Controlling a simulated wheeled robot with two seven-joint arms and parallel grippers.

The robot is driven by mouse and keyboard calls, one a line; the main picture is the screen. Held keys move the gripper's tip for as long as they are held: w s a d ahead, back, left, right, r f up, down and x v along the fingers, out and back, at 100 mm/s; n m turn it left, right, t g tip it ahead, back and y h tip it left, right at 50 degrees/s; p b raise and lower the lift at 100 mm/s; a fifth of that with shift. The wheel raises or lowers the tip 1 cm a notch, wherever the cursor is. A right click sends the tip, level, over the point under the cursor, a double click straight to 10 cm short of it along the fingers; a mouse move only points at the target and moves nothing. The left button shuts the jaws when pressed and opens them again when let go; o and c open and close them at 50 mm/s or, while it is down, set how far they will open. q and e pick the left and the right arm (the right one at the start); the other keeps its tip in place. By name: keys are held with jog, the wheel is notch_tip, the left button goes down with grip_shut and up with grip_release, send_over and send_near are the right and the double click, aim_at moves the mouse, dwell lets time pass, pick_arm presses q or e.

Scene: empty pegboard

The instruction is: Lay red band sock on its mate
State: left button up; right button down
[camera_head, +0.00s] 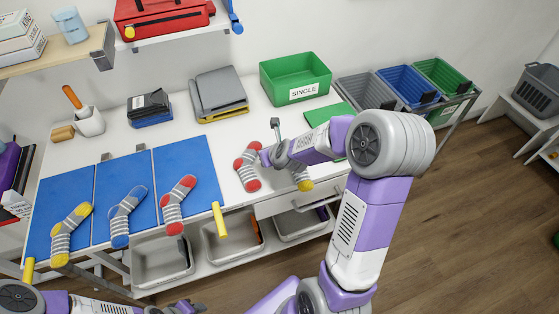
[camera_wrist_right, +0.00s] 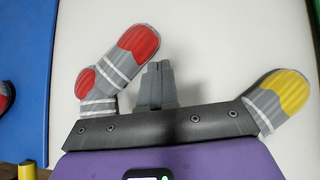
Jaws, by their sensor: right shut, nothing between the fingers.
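A loose grey-striped sock with red toe and heel (camera_head: 247,166) lies on the white table, right of the blue mats; it also shows in the right wrist view (camera_wrist_right: 118,68). A matching red sock (camera_head: 176,204) lies on the rightmost blue mat (camera_head: 190,160). My right gripper (camera_wrist_right: 154,72) is shut and empty, above the table just right of the loose red sock. Its black body hides that sock's lower end in the wrist view. My left gripper (camera_head: 187,307) is at the bottom edge, away from the socks; its fingers are unclear.
A loose yellow sock (camera_head: 301,176) lies right of my right gripper, partly hidden by the arm. A blue sock (camera_head: 125,215) and a yellow sock (camera_head: 70,233) lie on the other mats. A green "SINGLE" bin (camera_head: 296,78) stands behind. Grey trays (camera_head: 163,262) sit under the table's front.

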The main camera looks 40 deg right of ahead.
jog(key=s, duration=0.2)
jog(key=s+r, duration=0.1)
jog(key=shift+s+a, duration=0.15)
jog(key=shift+s, duration=0.2)
pick_arm(q)
jog(key=r+p, duration=0.2)
jog(key=shift+s+d+r+p, duration=0.1)
jog(key=shift+s+d+p, duration=0.1)
jog(key=shift+s+p, duration=0.15)
pick_arm(e)
jog(key=v, duration=0.8)
jog(key=shift+s+r, duration=0.25)
jog(key=shift+a, duration=0.15)
